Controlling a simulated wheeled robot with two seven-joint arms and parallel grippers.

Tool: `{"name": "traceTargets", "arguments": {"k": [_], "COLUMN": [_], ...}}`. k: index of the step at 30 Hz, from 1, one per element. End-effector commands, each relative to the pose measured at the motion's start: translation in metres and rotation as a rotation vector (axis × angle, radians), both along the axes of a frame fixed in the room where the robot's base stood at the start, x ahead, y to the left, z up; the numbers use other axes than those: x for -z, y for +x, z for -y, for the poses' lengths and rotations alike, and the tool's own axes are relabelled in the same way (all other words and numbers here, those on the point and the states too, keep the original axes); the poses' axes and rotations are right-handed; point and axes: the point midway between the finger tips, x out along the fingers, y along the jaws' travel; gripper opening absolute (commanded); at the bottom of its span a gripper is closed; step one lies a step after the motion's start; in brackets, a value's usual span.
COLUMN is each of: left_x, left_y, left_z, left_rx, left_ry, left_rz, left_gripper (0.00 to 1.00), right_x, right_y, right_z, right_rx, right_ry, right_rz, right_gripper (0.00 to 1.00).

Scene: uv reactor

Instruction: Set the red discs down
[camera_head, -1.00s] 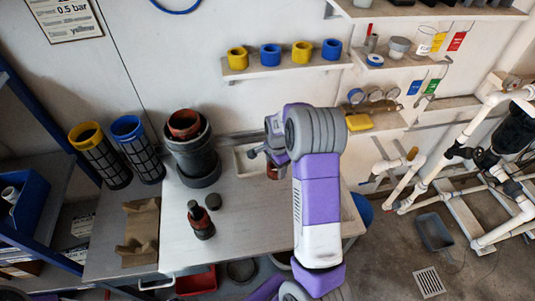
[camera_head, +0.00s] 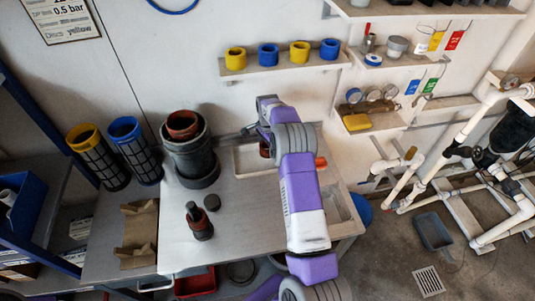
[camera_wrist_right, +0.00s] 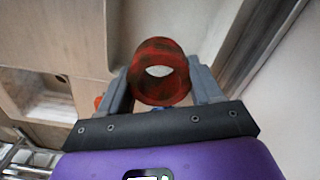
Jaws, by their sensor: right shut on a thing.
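The red discs (camera_wrist_right: 160,72) show as a stained red ring-shaped stack with a hole through it, between the two fingers of my right gripper (camera_wrist_right: 162,88) in the wrist view. The gripper is shut on them. In the head view my right gripper (camera_head: 258,132) is over the back of the bench, and a little of the red stack (camera_head: 264,150) shows beside it at a pale shallow tray (camera_head: 240,166). My arm hides part of that tray, and I cannot tell whether the stack touches its floor. My left gripper is not in view.
A dark pot (camera_head: 194,160) with a reddish ring inside stands left of the tray. An orange item (camera_head: 321,161) lies right of my arm. A wall shelf (camera_head: 285,68) holds yellow and blue rings.

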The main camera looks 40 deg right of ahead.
Motion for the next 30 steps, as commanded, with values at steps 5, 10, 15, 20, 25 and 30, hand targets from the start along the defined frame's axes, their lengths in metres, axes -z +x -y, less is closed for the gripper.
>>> {"name": "traceTargets", "arguments": {"k": [5,10,15,20,25,30], "left_x": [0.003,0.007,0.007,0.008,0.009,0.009], "left_y": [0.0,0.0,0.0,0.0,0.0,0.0], "left_z": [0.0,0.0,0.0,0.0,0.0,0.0], "left_rx": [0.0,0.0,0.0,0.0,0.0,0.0], "left_ry": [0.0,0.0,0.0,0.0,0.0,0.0], "left_rz": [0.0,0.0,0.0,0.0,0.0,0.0], "left_gripper": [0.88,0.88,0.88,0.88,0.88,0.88], "right_x": [0.021,0.048,0.049,0.05,0.052,0.052], "right_y": [-0.001,0.001,0.004,0.003,0.003,0.003], "right_z": [-0.001,0.001,0.002,0.002,0.002,0.002], "right_rx": [0.0,0.0,0.0,0.0,-0.001,0.0], "right_ry": [0.002,-0.001,-0.001,-0.001,-0.001,0.0], "right_rz": [-0.003,-0.001,0.001,0.0,0.0,0.0], "right_gripper": [0.34,0.34,0.34,0.34,0.75,0.9]}}
